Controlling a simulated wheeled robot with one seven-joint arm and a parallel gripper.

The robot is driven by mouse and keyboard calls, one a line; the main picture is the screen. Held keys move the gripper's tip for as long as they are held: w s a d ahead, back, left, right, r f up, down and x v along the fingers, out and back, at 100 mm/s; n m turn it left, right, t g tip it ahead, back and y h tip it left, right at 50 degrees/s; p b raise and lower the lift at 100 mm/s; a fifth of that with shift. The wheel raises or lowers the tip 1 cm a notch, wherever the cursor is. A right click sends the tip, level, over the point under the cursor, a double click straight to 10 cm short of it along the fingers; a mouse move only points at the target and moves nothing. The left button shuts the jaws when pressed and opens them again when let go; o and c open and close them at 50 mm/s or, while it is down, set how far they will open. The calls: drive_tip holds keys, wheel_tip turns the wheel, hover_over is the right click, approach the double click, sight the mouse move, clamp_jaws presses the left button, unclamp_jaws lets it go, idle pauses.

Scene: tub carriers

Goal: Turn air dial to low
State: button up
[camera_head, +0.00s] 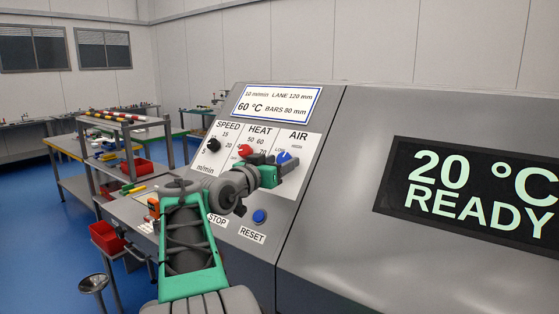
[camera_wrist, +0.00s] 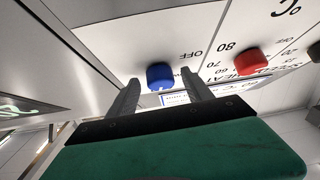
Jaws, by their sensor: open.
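The blue air dial (camera_head: 283,157) sits on the white panel under the word AIR, between the LOW and HIGH labels. A small white mark shows on it. In the wrist view the blue dial (camera_wrist: 160,74) appears between and just beyond the two grey fingertips. My gripper (camera_wrist: 160,81) is open, with one finger on each side of the dial in that view. I cannot tell whether the fingers touch it. In the head view my gripper (camera_head: 275,170) is close in front of the panel, and its fingers are mostly hidden.
The red heat dial (camera_head: 246,151) is left of the air dial and close to my wrist; the black speed dial (camera_head: 212,145) is farther left. A blue reset button (camera_head: 259,216) is below. A dark display (camera_head: 473,196) reading 20 °C READY is on the right.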

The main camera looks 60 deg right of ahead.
clamp_jaws()
idle(0.6)
